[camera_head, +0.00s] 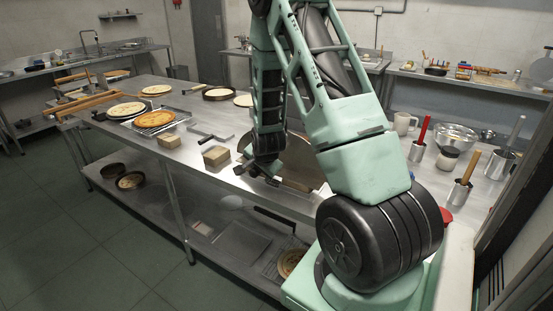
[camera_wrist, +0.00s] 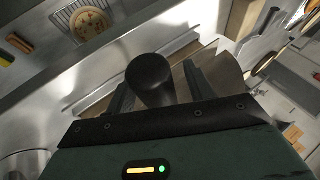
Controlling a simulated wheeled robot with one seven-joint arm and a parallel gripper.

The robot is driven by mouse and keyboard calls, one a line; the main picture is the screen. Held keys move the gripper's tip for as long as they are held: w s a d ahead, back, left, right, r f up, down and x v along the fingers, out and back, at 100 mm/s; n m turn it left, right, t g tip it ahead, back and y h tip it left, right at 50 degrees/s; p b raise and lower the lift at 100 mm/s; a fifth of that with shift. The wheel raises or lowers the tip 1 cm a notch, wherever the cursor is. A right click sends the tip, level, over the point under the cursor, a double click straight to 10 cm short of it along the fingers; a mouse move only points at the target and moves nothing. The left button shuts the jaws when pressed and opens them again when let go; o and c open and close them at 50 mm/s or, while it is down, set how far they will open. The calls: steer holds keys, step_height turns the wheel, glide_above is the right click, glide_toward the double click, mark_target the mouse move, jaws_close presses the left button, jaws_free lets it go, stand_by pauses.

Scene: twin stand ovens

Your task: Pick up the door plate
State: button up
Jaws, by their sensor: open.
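My gripper (camera_head: 268,172) is low over the steel table, close to its front edge. In the wrist view my gripper (camera_wrist: 158,88) is open, with a dark finger on each side of a black, round-ended handle (camera_wrist: 150,72). A gap shows between the handle and at least the right finger; contact is unclear. A brown flat piece behind the handle looks like the door plate (camera_wrist: 182,80), mostly hidden by the handle and fingers. In the head view a dark brown flat piece (camera_head: 296,185) lies just right of my gripper, partly hidden by my arm.
Two small tan blocks (camera_head: 216,156) and a pizza on a rack (camera_head: 155,119) are to the left. Tool canisters (camera_head: 459,192) and a steel bowl (camera_head: 456,136) stand to the right. A shelf runs below.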

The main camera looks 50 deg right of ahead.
jaws_close()
steer(key=shift+r, duration=0.1)
